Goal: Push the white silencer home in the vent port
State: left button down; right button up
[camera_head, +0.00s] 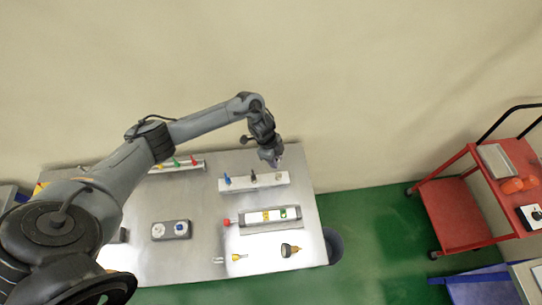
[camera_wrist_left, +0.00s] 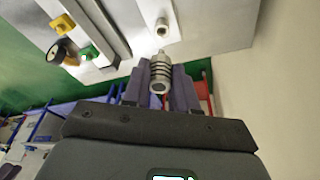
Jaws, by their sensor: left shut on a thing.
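My left gripper (camera_head: 274,160) is over the right end of a white block (camera_head: 240,185) on the table. In the left wrist view, its jaws (camera_wrist_left: 160,88) are shut on a ribbed silencer (camera_wrist_left: 160,70), which looks pale grey here. The silencer's narrow end points at a short whitish fitting (camera_wrist_left: 162,28), likely the vent port, and appears apart from it. The fitting stands at the block's right end in the head view (camera_head: 278,177). The silencer cannot be made out in the head view. My right gripper is not in view.
A blue piece (camera_head: 227,179) and a dark piece (camera_head: 253,176) stand on the same block. In front lies a grey unit (camera_head: 262,227) with yellow and green parts, and a black knob (camera_head: 288,250). A grey two-button box (camera_head: 171,230) is left. A red cart (camera_head: 460,205) stands right.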

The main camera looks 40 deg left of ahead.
pick_arm(q)
jog(key=shift+w+d, duration=0.25)
jog(key=shift+d, duration=0.3)
jog(key=shift+r, duration=0.1)
jog(key=shift+d+r+n+p, duration=0.15)
jog(key=shift+n+p, duration=0.55)
jog(key=shift+p, duration=0.45)
jog(key=shift+s+a+b+x, duration=0.1)
jog(key=shift+a+b+x, duration=0.1)
jog(key=shift+b+x, duration=0.65)
jog(key=shift+s+a+b+x, duration=0.1)
jog(key=shift+a+b+x, duration=0.15)
jog(key=shift+b+x, duration=0.6)
jog(key=shift+s+a+b+x, duration=0.15)
jog(key=shift+b+x, duration=0.3)
jog(key=shift+x, duration=0.7)
jog(key=shift+w+a+f, duration=0.1)
jog(key=shift+w+f, duration=0.05)
jog(key=shift+f, duration=0.15)
jog(key=shift+p, duration=0.4)
jog(key=shift+f+b, duration=0.5)
jog(key=shift+f, duration=0.25)
